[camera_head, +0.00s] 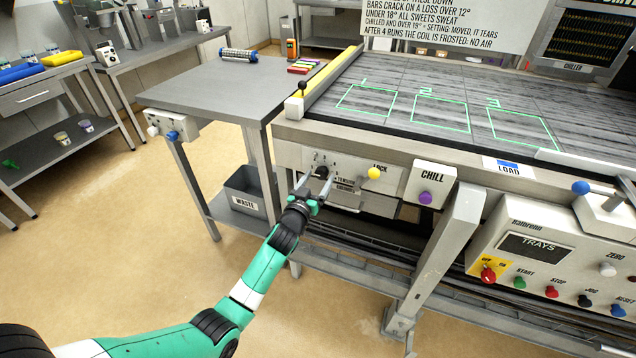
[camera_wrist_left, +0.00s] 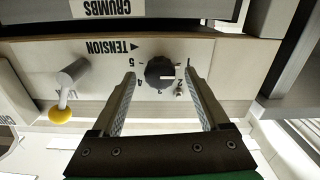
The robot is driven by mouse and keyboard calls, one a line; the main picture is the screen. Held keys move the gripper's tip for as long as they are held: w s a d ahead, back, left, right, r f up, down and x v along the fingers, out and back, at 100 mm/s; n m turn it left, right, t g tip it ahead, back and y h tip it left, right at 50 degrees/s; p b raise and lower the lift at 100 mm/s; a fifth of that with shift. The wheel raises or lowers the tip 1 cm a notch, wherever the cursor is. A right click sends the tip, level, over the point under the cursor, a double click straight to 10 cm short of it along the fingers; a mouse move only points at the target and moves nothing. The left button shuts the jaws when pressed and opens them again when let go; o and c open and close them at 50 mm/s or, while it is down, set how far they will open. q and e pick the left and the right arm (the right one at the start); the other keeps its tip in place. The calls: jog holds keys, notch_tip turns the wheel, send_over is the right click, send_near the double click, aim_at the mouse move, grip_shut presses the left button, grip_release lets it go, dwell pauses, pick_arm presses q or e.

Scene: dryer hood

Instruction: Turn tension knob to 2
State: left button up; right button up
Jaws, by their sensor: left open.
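The tension knob (camera_wrist_left: 160,72) is a dark round knob on a pale panel, with numbers 1 to 5 around it, upside down in the left wrist view. Its white mark points to the right there, toward the side of the 1 and 2; I cannot tell the exact setting. In the head view the knob (camera_head: 321,171) shows small, just beyond my left gripper (camera_head: 313,183). The left gripper is open, and in the wrist view its fingers (camera_wrist_left: 160,84) stand on either side of the knob, with visible gaps. My right gripper is not in view.
A yellow-ended lock lever (camera_head: 374,173) sits right of the knob; it also shows in the wrist view (camera_wrist_left: 60,115). The CHILL box with a purple button (camera_head: 425,198) and a slanted leg (camera_head: 446,240) stand further right. A waste bin (camera_head: 245,196) is lower left.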

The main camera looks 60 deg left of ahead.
pick_arm(q)
grip_shut()
dwell(0.4)
jog(key=shift+m, duration=0.3)
jog(key=m, duration=0.3)
jog(key=shift+p, duration=0.3)
jog(key=shift+m+p, duration=0.3)
jog(key=shift+m, duration=1.8)
grip_release()
